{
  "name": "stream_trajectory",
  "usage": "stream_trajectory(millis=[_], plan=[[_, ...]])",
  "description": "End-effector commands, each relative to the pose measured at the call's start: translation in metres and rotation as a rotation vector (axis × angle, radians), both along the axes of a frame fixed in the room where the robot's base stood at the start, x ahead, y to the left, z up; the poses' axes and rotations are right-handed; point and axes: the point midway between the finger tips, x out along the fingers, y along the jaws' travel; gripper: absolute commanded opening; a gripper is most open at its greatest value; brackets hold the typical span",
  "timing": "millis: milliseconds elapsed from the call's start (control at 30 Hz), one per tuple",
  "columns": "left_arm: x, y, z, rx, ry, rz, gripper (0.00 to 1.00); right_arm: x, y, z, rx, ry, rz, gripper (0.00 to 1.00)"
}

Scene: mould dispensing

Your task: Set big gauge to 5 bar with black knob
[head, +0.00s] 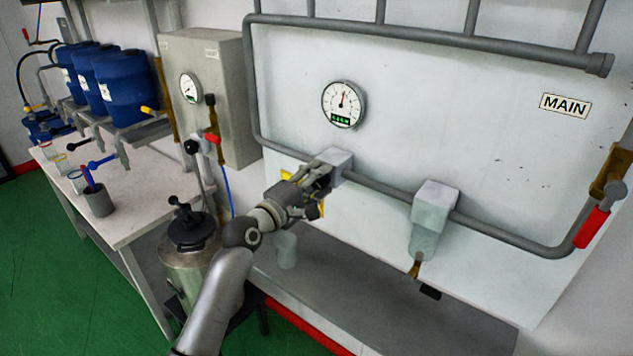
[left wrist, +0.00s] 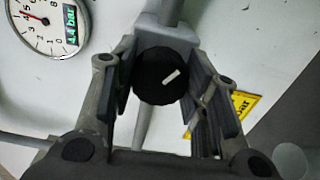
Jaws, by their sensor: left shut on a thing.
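The big round gauge (head: 343,104) is on the white wall panel above the pipe; its needle points nearly straight up. The gauge (left wrist: 46,22) also shows at the upper left of the left wrist view, with a red needle near the 4 to 5 marks and a green display whose digits look like 4.4 bar. The black knob (left wrist: 160,77) has a white mark tilted up to the right. My left gripper (head: 318,182) is at the grey block on the pipe, and its fingers (left wrist: 162,88) are shut on the knob.
A grey block (head: 435,200) with a clear bowl sits right on the pipe. A clear cup (head: 286,250) stands on the grey shelf (head: 370,310) below. A red-handled valve (head: 592,227) is far right. A smaller gauge (head: 190,88) is on the grey cabinet, left.

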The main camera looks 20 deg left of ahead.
Motion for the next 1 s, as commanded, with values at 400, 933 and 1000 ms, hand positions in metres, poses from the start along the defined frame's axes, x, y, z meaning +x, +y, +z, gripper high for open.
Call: stream_trajectory(millis=[400,933,1000], plan=[[0.0,-0.0001,-0.0008,0.045,-0.014,0.0,0.18,0.0001,0.0023,-0.0009,0.002,0.0,-0.001,0.0],[0.0,0.0,-0.0004,0.042,-0.014,0.0,0.63,0.0001,0.0033,-0.0009,0.004,0.0,-0.002,0.0],[0.0,-0.0001,-0.0003,0.042,-0.014,0.0,0.63,0.0,0.0032,-0.0009,0.004,0.0,-0.002,0.0]])
